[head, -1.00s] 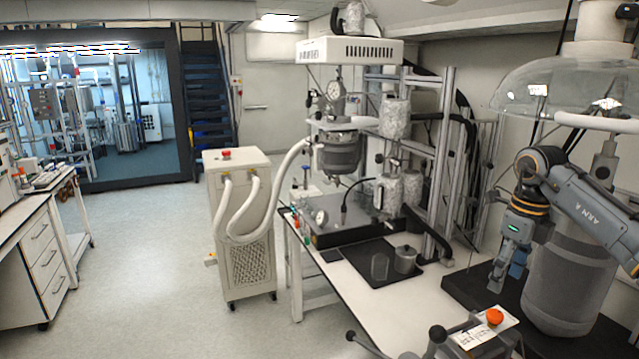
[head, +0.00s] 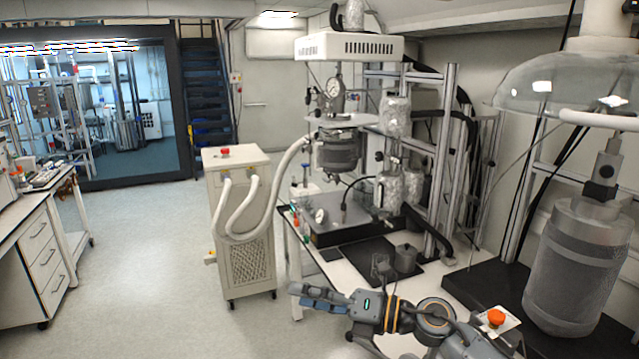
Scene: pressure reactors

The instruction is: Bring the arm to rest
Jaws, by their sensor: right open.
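My right arm comes in from the lower right of the head view and reaches left, low across the front of the bench (head: 345,272). My right gripper (head: 305,298) is at the arm's left end, near the bench's front left corner. Its fingers are apart, pointing left over the floor, and I see nothing between them. My left gripper is not in view.
A grey pot (head: 404,258) stands on a black mat behind my arm. A small reactor (head: 338,150) hangs over the bench. A cream chiller (head: 240,230) stands left; floor beyond is clear.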

